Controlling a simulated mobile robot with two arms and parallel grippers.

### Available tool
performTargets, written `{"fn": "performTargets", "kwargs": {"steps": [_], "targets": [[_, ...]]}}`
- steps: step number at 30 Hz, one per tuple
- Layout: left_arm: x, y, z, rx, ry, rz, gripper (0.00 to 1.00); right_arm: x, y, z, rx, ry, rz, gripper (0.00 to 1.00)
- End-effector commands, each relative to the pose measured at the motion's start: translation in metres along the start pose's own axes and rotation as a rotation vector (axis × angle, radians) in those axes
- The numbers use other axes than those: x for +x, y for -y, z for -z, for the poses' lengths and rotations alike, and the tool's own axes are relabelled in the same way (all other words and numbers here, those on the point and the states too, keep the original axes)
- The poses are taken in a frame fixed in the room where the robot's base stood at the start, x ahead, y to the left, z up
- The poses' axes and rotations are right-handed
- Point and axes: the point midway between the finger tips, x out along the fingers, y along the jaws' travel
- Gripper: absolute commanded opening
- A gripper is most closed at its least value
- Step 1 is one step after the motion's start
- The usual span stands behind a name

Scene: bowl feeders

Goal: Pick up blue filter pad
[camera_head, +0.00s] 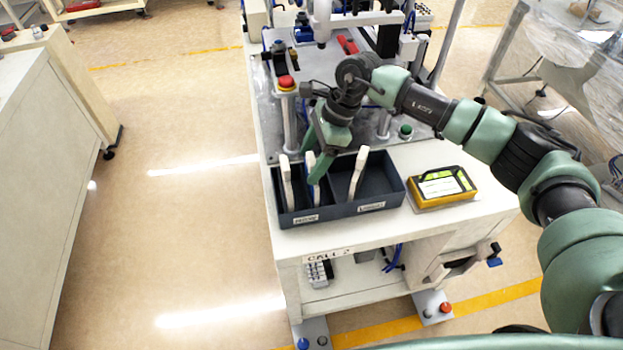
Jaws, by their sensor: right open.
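A dark grey bin (384,196) with a divider and two labelled compartments stands at the front of the workstation. Several thin, pale pads stand upright in it. One pad (287,182) is at the left end, and another (357,172) is in the right compartment. Between them, a pale pad with a blue edge (311,162) shows beside my right gripper; it looks like the blue filter pad. My right gripper (313,168) is open and points down at this pad. Its fingers partly hide the pad, and I cannot tell whether they touch it. My left gripper is not in view.
A yellow handheld device (441,187) lies right of the bin on the bench (420,225). A red button (286,83) on a post and machine fixtures stand behind. A cabinet (50,150) is at the left, with open floor between.

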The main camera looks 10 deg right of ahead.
Motion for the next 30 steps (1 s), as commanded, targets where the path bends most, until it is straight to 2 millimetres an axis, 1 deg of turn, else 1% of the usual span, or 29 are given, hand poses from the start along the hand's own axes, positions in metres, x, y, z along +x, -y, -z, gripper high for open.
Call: {"fn": "performTargets", "kwargs": {"steps": [2,3,5,6,8,9,10,18,22,26,30], "targets": [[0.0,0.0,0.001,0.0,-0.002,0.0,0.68,0.0,0.0,0.0,0.0,0.0,0.0,0.69],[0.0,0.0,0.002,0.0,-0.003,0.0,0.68,0.0,0.0,0.0,0.0,0.0,0.0,0.58],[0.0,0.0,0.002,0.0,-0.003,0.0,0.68,0.0,0.0,0.0,0.0,0.0,0.0,0.41],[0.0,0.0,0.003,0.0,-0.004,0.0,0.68,0.0,0.0,0.0,0.0,0.0,0.0,0.3],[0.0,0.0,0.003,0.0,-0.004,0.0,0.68,0.0,0.0,0.0,0.0,0.0,0.0,0.13],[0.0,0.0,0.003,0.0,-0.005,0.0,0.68,0.0,0.0,0.0,0.0,0.0,0.0,0.02],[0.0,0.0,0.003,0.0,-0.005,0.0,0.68,0.0,0.0,0.0,0.0,0.0,0.0,0.0],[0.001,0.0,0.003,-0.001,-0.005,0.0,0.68,-0.001,0.0,0.0,0.0,0.001,0.0,0.0],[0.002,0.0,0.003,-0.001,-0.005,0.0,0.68,-0.005,0.001,-0.002,-0.001,0.001,0.001,0.0],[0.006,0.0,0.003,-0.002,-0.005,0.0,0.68,-0.017,0.001,-0.007,-0.002,0.002,0.002,0.0],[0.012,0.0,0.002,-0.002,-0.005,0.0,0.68,-0.038,0.001,-0.016,-0.003,0.002,0.004,0.0]]}}
